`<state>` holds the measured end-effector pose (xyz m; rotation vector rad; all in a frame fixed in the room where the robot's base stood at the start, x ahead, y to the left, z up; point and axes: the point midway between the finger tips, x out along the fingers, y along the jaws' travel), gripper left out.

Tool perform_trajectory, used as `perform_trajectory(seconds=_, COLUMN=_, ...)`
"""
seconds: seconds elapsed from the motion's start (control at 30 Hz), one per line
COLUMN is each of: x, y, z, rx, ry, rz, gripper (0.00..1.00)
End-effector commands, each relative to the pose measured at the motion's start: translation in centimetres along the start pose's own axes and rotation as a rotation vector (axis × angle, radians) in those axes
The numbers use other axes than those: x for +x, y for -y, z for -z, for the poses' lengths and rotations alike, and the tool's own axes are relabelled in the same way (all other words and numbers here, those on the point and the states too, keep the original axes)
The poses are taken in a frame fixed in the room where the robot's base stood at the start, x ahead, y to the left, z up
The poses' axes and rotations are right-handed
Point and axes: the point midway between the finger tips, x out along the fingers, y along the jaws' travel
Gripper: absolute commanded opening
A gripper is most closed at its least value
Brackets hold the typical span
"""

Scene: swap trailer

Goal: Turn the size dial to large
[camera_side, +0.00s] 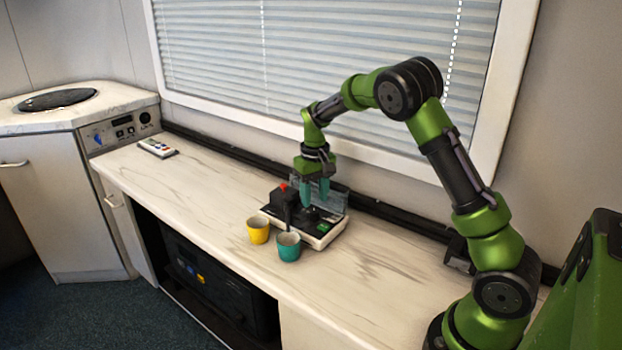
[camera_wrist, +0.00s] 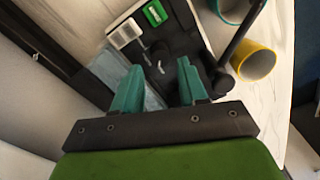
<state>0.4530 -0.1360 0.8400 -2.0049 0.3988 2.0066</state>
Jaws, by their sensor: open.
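A small black and white machine (camera_side: 328,237) stands on the counter, with a red part on its left and a green part at its right front. It also shows in the wrist view (camera_wrist: 178,50), with a green part and a white switch-like part on its dark top. I cannot make out the size dial clearly; my gripper may hide it. My gripper (camera_side: 315,195) points down just above the back of the machine. Its teal fingers are apart with nothing between them, as the wrist view also shows (camera_wrist: 158,90).
A yellow cup (camera_side: 258,231) and a teal cup (camera_side: 289,247) stand at the machine's front. A remote (camera_side: 157,148) lies at the counter's far left. A dark rail and the window blinds (camera_side: 330,65) are close behind.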

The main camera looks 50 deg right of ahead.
Motion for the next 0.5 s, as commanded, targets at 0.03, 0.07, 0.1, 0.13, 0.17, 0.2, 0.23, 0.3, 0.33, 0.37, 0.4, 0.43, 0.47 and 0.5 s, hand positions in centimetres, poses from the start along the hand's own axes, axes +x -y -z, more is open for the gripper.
perform_trajectory(seconds=0.03, x=1.1, y=0.0, z=-0.1, rx=0.0, ry=0.004, rz=-0.001, gripper=0.42)
perform_trajectory(seconds=0.07, x=1.5, y=0.0, z=-0.1, rx=0.0, ry=0.003, rz=-0.001, gripper=0.42)
perform_trajectory(seconds=0.1, x=2.1, y=0.0, z=-0.1, rx=0.0, ry=0.003, rz=-0.001, gripper=0.42)
perform_trajectory(seconds=0.13, x=2.6, y=0.0, z=-0.1, rx=0.0, ry=0.003, rz=-0.001, gripper=0.42)
perform_trajectory(seconds=0.17, x=2.9, y=0.0, z=0.0, rx=0.0, ry=0.003, rz=-0.001, gripper=0.42)
perform_trajectory(seconds=0.2, x=3.3, y=0.0, z=0.0, rx=0.0, ry=0.002, rz=-0.001, gripper=0.42)
perform_trajectory(seconds=0.23, x=3.6, y=0.0, z=0.0, rx=-0.001, ry=0.001, rz=-0.001, gripper=0.42)
perform_trajectory(seconds=0.3, x=4.1, y=0.0, z=0.0, rx=0.0, ry=0.001, rz=0.0, gripper=0.42)
perform_trajectory(seconds=0.33, x=4.2, y=0.0, z=0.0, rx=0.0, ry=0.0, rz=0.0, gripper=0.42)
perform_trajectory(seconds=0.37, x=4.3, y=0.0, z=0.0, rx=0.0, ry=0.0, rz=0.0, gripper=0.42)
perform_trajectory(seconds=0.4, x=4.4, y=0.0, z=0.0, rx=0.0, ry=-0.001, rz=0.0, gripper=0.42)
perform_trajectory(seconds=0.43, x=4.4, y=0.0, z=0.0, rx=0.0, ry=-0.001, rz=0.0, gripper=0.42)
perform_trajectory(seconds=0.47, x=4.4, y=0.0, z=0.0, rx=0.0, ry=-0.001, rz=0.0, gripper=0.42)
perform_trajectory(seconds=0.5, x=4.5, y=0.0, z=0.0, rx=0.0, ry=-0.001, rz=0.0, gripper=0.42)
